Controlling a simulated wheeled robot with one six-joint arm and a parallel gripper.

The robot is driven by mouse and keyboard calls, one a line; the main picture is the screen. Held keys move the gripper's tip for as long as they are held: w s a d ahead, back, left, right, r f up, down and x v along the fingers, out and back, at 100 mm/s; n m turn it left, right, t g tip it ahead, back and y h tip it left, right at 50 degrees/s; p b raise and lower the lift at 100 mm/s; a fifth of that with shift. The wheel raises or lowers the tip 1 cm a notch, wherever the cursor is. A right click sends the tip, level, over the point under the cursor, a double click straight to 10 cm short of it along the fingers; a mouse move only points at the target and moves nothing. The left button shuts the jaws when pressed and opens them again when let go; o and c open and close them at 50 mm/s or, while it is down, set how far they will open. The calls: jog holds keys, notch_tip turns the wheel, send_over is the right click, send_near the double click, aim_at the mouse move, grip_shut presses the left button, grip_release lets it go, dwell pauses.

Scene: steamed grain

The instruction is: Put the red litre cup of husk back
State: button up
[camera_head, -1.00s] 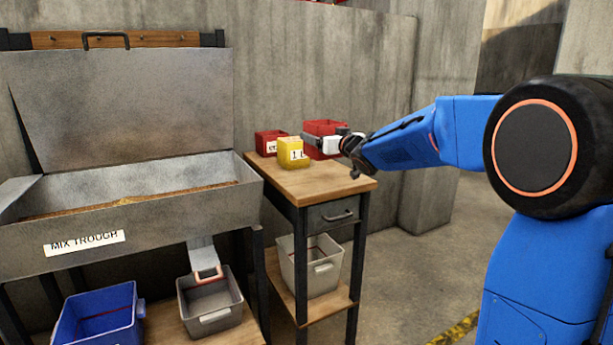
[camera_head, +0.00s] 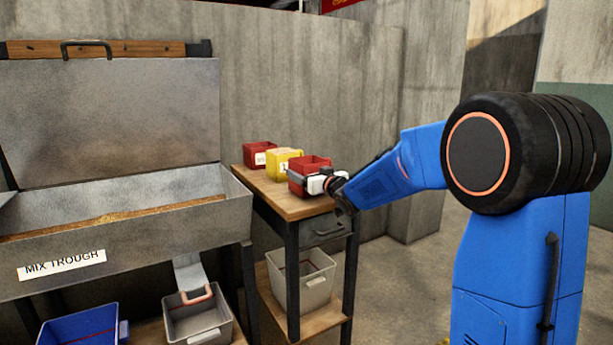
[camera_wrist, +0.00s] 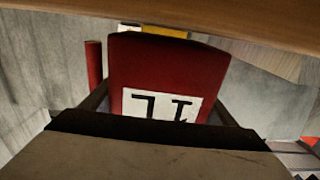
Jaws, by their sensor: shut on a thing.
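A red litre cup (camera_head: 312,163) is held by my gripper (camera_head: 318,184) at the front right part of the small wooden-topped table. In the wrist view the cup (camera_wrist: 170,70) sits between the dark fingers of the gripper (camera_wrist: 155,110). Its white label reads "1L" upside down in that view. The gripper is shut on the cup. Whether the cup's base touches the tabletop cannot be told. A yellow cup (camera_head: 284,163) stands just behind it, and another red cup (camera_head: 258,155) with a white label stands farther back left.
The wooden tabletop (camera_head: 290,203) has bare room along its front. A metal mix trough (camera_head: 150,226) with an open lid stands at left. A grey bin (camera_head: 303,280) sits on the table's lower shelf. A grey wall is behind. Grey and blue bins stand below the trough.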

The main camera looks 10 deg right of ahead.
jog(key=shift+f, duration=0.4)
jog(key=shift+f, duration=0.1)
jog(key=o, duration=2.1)
